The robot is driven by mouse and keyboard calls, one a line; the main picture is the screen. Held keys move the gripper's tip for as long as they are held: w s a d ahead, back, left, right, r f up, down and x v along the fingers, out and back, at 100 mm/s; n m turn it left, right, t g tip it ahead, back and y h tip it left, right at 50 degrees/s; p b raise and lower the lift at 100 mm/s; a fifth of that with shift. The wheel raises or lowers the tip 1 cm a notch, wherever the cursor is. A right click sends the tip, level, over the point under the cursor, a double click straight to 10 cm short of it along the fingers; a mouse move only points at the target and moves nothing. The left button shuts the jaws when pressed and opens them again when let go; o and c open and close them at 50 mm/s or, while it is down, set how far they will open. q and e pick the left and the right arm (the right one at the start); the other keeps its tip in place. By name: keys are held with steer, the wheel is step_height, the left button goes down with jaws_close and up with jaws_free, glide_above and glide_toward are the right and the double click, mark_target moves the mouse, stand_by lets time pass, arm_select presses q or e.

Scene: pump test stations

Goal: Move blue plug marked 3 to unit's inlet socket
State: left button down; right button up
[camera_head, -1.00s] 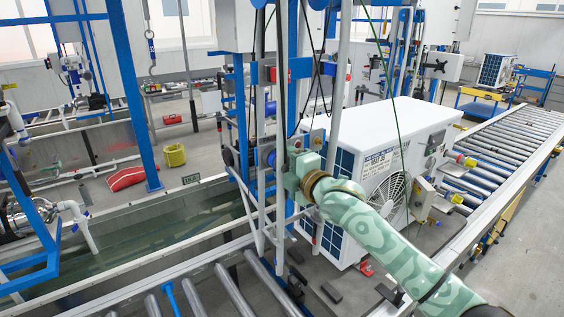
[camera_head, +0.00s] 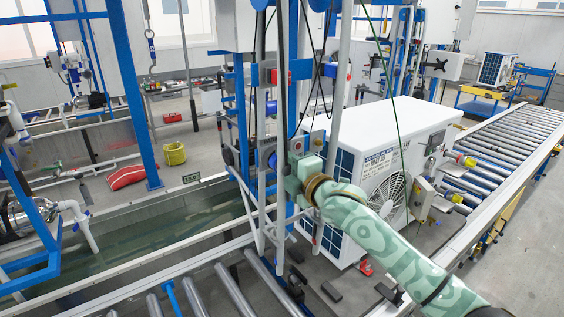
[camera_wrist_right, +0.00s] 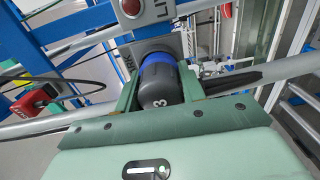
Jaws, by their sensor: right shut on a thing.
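The blue plug (camera_wrist_right: 158,78) has a dark body marked 3 and a blue ring, seen in the right wrist view. My right gripper (camera_wrist_right: 158,92) is shut on it, one green jaw on each side. The plug's blue end is against a grey panel (camera_wrist_right: 130,53); I cannot tell how firmly it is seated there. In the head view my right gripper (camera_head: 285,168) is at the blue frame, left of the white unit (camera_head: 402,128). Fittings with coloured ends (camera_head: 465,160) show on the unit's right side; I cannot tell which is the inlet socket. My left gripper is out of view.
A roller conveyor (camera_head: 505,138) runs beside and behind the unit. Upright posts and hanging cables stand close around my right gripper. A red button (camera_wrist_right: 131,8) is above the plug. A water trough (camera_head: 150,240) lies at the left.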

steer(key=shift+p+v, duration=2.3)
steer(key=shift+v, duration=0.55)
steer(key=s+d+f+m+h+b, duration=0.1)
steer(key=s+f+b, duration=0.95)
steer(key=f, duration=0.35)
steer(key=s+d+f+m+t+h+b, duration=0.3)
steer(key=s+d+f+m+h+b, duration=0.3)
steer(key=s+d+f+h+b, duration=0.3)
steer(key=s+d+f+b, duration=0.4)
steer(key=s+d+f, duration=0.1)
steer(key=d, duration=0.3)
steer(key=shift+s+f+h, duration=0.3)
steer(key=shift+s+f, duration=0.05)
steer(key=shift+f, duration=0.35)
steer(key=shift+w+d, duration=0.1)
steer(key=shift+d, duration=0.05)
